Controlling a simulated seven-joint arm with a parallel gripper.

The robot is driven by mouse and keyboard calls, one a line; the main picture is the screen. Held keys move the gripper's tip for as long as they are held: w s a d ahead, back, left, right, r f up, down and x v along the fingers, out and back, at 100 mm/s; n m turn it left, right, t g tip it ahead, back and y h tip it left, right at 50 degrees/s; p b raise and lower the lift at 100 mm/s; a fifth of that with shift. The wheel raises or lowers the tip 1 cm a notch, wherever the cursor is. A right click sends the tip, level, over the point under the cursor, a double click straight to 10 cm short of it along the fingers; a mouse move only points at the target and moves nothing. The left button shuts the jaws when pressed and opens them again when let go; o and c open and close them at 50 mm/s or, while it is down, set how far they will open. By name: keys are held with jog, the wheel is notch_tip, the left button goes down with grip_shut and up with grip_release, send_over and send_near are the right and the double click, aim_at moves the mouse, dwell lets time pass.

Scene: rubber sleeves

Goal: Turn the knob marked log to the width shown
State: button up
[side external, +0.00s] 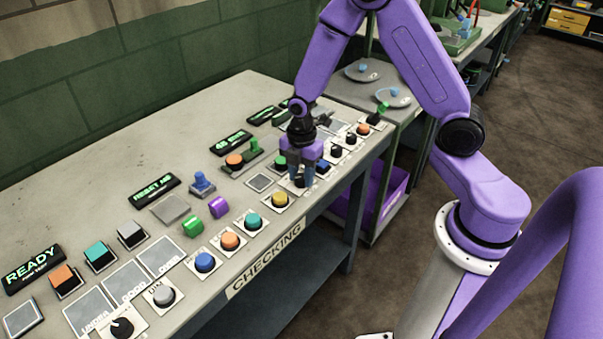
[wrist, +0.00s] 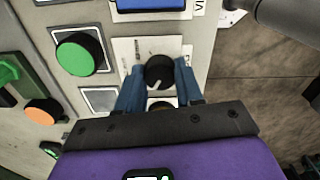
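A black knob (wrist: 159,72) with a pale pointer line sits on a white plate in the wrist view. The plate's lettering is too small to read, so I cannot tell whether it says log. My gripper (wrist: 160,78) has its blue fingers on either side of this knob; whether they press on it is unclear. In the side external view my gripper (side external: 301,180) points down at the front row of controls and largely hides the knob. A lit green display (side external: 231,142) stands behind; its text looks like a number but is not clearly legible.
A green button (wrist: 80,52) and a blue button (wrist: 152,4) neighbour the knob. A yellow button (side external: 280,200) is on its near left, and more black knobs (side external: 337,150) lie to the right. The panel's front edge is close; open table lies behind the displays.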

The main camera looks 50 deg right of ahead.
aim_at(302, 177)
jog(key=shift+m, duration=0.4)
jog(key=m, duration=0.5)
jog(key=shift+m, duration=0.3)
jog(key=m, duration=0.5)
jog(key=shift+s, duration=0.1)
jog(key=m, duration=0.6)
jog(key=shift+m, duration=0.4)
jog(key=m, duration=0.5)
jog(key=shift+a+m, duration=0.1)
jog(key=shift+m, duration=0.5)
jog(key=o, duration=1)
jog(key=shift+o, duration=0.2)
notch_tip(302, 177, up, 18)
jog(key=shift+f, duration=0.25)
